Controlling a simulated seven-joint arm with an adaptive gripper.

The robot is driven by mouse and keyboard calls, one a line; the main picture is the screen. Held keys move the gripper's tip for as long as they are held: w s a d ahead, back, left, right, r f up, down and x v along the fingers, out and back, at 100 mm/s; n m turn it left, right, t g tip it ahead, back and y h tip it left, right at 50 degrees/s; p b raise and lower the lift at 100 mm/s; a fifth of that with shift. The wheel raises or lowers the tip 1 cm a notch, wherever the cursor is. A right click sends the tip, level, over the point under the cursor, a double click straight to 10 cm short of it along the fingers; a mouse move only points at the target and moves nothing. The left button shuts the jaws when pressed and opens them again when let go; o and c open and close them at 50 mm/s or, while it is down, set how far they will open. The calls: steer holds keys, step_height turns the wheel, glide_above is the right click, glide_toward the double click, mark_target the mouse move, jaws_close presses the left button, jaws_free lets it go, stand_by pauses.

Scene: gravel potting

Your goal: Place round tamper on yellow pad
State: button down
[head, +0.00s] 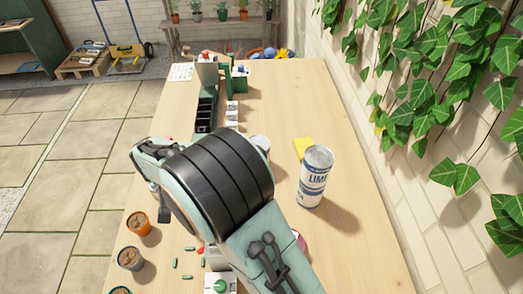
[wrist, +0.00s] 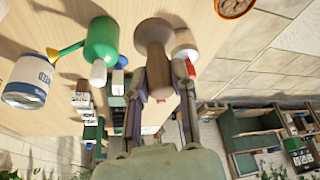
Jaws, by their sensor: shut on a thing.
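The round tamper (wrist: 154,38), a brown wooden piece with a wide round end, is between the fingers of my gripper (wrist: 160,80) in the wrist view. The fingers are shut on its narrower part. In the head view my arm hides the gripper and the tamper.
The white and blue lime can (head: 315,176) stands upright on the wooden table (head: 350,235). A green bottle-like thing (wrist: 101,40) is beside the tamper in the wrist view. Several pots, including an orange one (head: 138,224), line the left edge. The table's far right is clear.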

steer(key=r, duration=0.8)
steer(key=shift+w+d, duration=0.2)
steer(key=shift+w, duration=0.1)
steer(key=w+d+m+h, duration=0.1)
steer(key=w+d+m, duration=0.3)
steer(key=w+d, duration=0.7)
steer(key=w+d+m+h, duration=0.1)
steer(key=w+d+m, duration=0.25)
steer(key=d, duration=0.95)
steer(key=w+d+m+h, duration=0.15)
steer(key=w+d, duration=0.35)
steer(key=d, duration=0.9)
steer(key=shift+t, duration=0.3)
steer(key=shift+s+a+f, duration=0.1)
steer(key=shift+s+f, duration=0.05)
steer(key=shift+f, duration=3.7)
steer(key=shift+s+a+f, duration=0.1)
steer(key=shift+f, duration=3.75)
steer(key=c, duration=0.9)
jaws_free()
steer(key=shift+f, duration=0.1)
steer(key=shift+c, duration=0.2)
